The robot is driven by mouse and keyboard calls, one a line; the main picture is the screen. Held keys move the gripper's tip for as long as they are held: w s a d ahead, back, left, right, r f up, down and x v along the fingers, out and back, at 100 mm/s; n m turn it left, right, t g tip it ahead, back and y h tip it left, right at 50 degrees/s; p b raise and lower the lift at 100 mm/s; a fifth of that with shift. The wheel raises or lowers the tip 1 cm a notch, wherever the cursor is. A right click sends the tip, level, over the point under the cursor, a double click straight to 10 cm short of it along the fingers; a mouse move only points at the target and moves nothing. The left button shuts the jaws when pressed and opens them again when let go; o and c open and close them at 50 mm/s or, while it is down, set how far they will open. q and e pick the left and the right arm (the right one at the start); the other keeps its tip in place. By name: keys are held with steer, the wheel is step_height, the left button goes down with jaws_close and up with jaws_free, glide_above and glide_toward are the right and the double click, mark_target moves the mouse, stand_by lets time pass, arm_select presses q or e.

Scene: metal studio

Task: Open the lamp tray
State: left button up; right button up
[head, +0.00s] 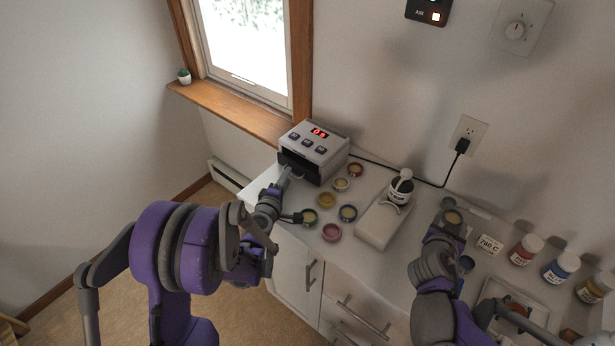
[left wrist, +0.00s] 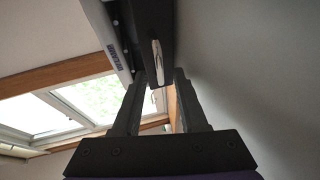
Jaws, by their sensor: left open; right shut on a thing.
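The lamp (head: 322,143) is a pale box with a red display and several dark buttons, at the back left of the counter below the window. Its dark front (head: 300,166) faces my left arm, with a light handle at the tray. My left gripper (head: 288,173) is open right at this front. In the left wrist view, the handle (left wrist: 158,62) shows just beyond and between the two open fingers (left wrist: 160,95); contact cannot be told.
Several small open jars, such as a yellow one (head: 326,200) and a pink one (head: 331,232), stand just right of my left gripper. A pale stand (head: 382,222) holds a dark, white-capped container (head: 401,187). Paint bottles (head: 525,249) line the right back.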

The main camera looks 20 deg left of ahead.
arm_select(q)
steer(key=shift+w+f, duration=0.1)
steer(key=shift+w, duration=0.35)
steer(key=shift+c, duration=0.2)
jaws_close()
stand_by(1.0)
